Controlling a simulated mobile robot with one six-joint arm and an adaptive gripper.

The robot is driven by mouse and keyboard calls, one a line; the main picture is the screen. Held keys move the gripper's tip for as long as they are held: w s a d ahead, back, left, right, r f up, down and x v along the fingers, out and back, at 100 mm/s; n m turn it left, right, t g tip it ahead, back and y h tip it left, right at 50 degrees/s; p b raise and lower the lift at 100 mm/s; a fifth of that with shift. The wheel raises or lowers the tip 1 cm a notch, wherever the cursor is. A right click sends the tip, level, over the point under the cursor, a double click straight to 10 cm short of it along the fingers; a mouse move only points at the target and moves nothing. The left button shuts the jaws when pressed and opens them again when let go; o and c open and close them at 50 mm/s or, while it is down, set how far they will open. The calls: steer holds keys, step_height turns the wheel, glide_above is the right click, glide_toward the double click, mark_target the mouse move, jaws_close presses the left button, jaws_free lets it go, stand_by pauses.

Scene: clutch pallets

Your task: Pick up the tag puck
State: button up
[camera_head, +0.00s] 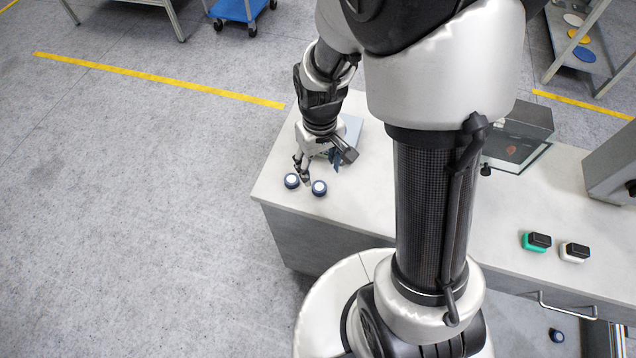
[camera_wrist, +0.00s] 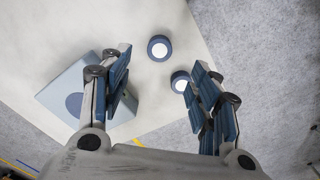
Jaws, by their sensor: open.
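Two round dark blue pucks with white tops stand on the counter near its front left corner. In the head view one puck (camera_head: 291,181) is at the left and the other puck (camera_head: 319,188) a little right of it. My gripper (camera_head: 319,175) points down just behind them. In the wrist view my gripper (camera_wrist: 162,62) is open and empty. One puck (camera_wrist: 159,48) shows in the gap between the fingertips, farther off. The other puck (camera_wrist: 180,80) is beside the right finger. I cannot tell which one is the tag puck.
A light blue-grey block (camera_wrist: 60,98) with a dark blue disc lies beside my left finger. On the counter (camera_head: 500,215) stand a dark box (camera_head: 518,140), a green-based item (camera_head: 535,242) and a white-based item (camera_head: 574,252). The counter edge is close to the pucks.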

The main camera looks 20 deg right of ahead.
mark_target(319, 186)
step_height(319, 186, down, 9)
steer(key=b, duration=0.2)
steer(key=shift+w+b, duration=0.1)
steer(key=shift+b, duration=0.3)
steer(key=c, duration=1)
steer(key=shift+r, duration=0.15)
